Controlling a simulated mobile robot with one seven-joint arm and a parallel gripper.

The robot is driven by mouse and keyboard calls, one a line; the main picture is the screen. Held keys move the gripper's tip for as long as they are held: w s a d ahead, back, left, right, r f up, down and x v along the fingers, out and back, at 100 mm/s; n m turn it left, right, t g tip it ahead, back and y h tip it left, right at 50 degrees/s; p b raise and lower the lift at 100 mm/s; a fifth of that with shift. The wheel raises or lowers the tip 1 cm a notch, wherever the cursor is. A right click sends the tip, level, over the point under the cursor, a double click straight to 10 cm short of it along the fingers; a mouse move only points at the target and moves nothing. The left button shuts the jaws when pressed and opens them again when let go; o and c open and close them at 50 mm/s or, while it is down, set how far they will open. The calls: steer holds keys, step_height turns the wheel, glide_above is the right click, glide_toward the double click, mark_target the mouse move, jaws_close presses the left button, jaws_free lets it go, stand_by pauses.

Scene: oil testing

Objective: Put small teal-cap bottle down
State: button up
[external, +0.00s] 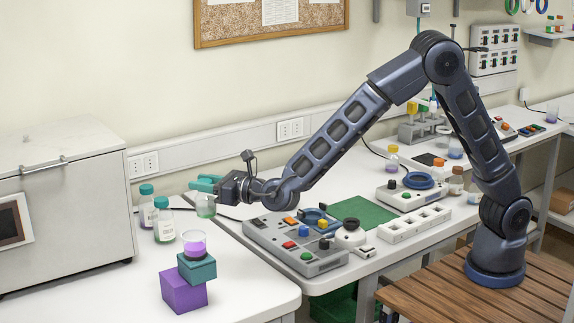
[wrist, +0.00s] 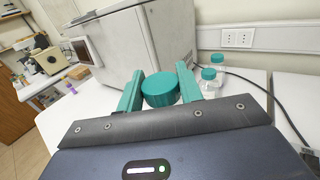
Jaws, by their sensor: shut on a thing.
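The small teal-cap bottle (external: 206,208) is in my gripper (external: 205,186), between its two teal fingers, near the right end of the left white table. It looks upright; I cannot tell whether its base touches the table. In the wrist view its teal cap (wrist: 160,89) sits between the fingers of my gripper (wrist: 160,72), which is shut on it. The cap hides the bottle's body there.
Two larger teal-cap bottles (external: 163,221) stand left of my gripper, by the white box machine (external: 62,205). A grey button panel (external: 290,245) lies right.

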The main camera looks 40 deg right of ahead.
step_height(320, 180, down, 18)
steer(key=shift+r, duration=0.15)
stand_by(0.4)
steer(key=o, duration=1.1)
steer(key=v, duration=1.2)
steer(key=shift+w, duration=0.1)
